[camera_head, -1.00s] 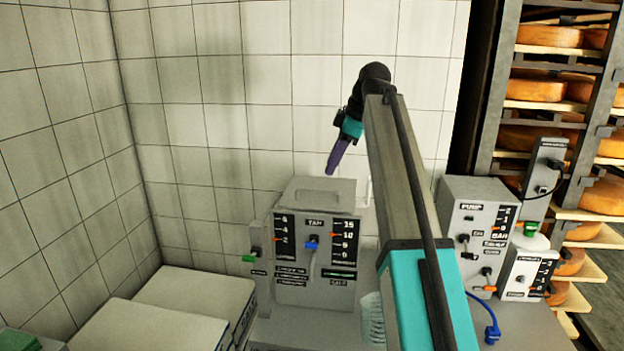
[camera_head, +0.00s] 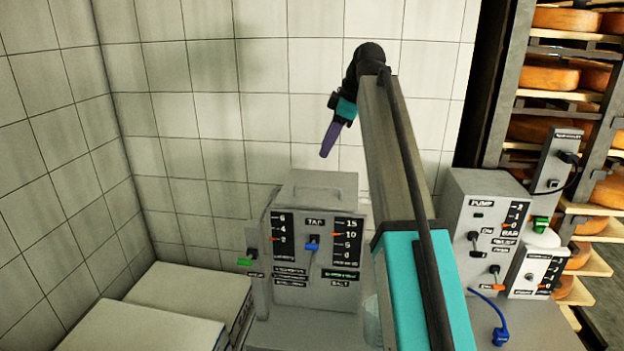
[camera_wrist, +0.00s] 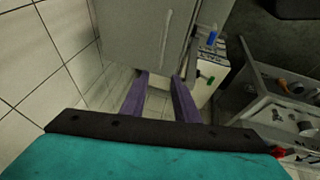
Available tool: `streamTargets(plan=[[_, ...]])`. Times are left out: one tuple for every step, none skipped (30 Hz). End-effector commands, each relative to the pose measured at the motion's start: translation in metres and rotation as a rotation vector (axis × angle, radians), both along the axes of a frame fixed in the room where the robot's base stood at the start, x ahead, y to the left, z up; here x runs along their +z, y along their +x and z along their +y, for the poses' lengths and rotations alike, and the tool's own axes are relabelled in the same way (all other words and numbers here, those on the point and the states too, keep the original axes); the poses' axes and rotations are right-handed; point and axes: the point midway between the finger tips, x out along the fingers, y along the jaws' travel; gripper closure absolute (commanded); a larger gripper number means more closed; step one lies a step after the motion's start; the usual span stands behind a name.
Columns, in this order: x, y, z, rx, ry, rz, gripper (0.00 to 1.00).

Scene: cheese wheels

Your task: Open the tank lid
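The tank (camera_head: 316,264) is a grey box marked TAP, with scales, a blue-tipped lever and labels on its front. Its closed lid (camera_head: 301,182) is the grey top, with a thin handle (camera_head: 318,188) on it. My gripper (camera_head: 325,156) hangs tilted above the lid, apart from it, with purple fingers. In the wrist view my gripper (camera_wrist: 159,76) has its two fingers spread with nothing between them. A grey panel of the tank (camera_wrist: 150,30), with a thin pale bar, lies beyond the fingertips.
A grey pump box (camera_head: 482,235) and a smaller control box (camera_head: 535,270) stand to the right, with a blue plug (camera_head: 500,336) in front. White boxes (camera_head: 190,300) lie at the left by the tiled wall. Cheese racks (camera_head: 490,80) stand at the right.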

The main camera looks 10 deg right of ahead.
Motion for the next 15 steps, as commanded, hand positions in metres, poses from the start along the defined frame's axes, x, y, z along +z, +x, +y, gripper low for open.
streamTargets(plan=[[-0.001,0.0,0.0,-0.001,0.0,0.0,0.72],[-0.002,0.0,0.0,-0.001,0.0,0.0,0.72],[-0.003,0.001,0.0,-0.001,0.0,0.0,0.72],[-0.004,0.001,0.0,-0.001,0.0,0.0,0.72],[-0.005,0.001,0.001,-0.001,0.0,0.0,0.72],[-0.008,0.002,0.002,-0.001,0.0,0.0,0.72],[-0.01,0.003,0.002,-0.001,0.0,0.0,0.72],[-0.012,0.003,0.003,-0.001,0.0,0.0,0.72],[-0.016,0.005,0.004,-0.002,0.001,0.001,0.72],[-0.019,0.005,0.005,-0.001,0.001,0.002,0.72],[-0.022,0.006,0.006,-0.002,0.0,0.002,0.72],[-0.026,0.007,0.008,-0.002,0.0,0.002,0.72],[-0.029,0.008,0.009,-0.001,0.0,0.002,0.72],[-0.033,0.01,0.01,-0.001,0.0,0.002,0.72],[-0.038,0.011,0.012,-0.002,0.0,0.002,0.72]])
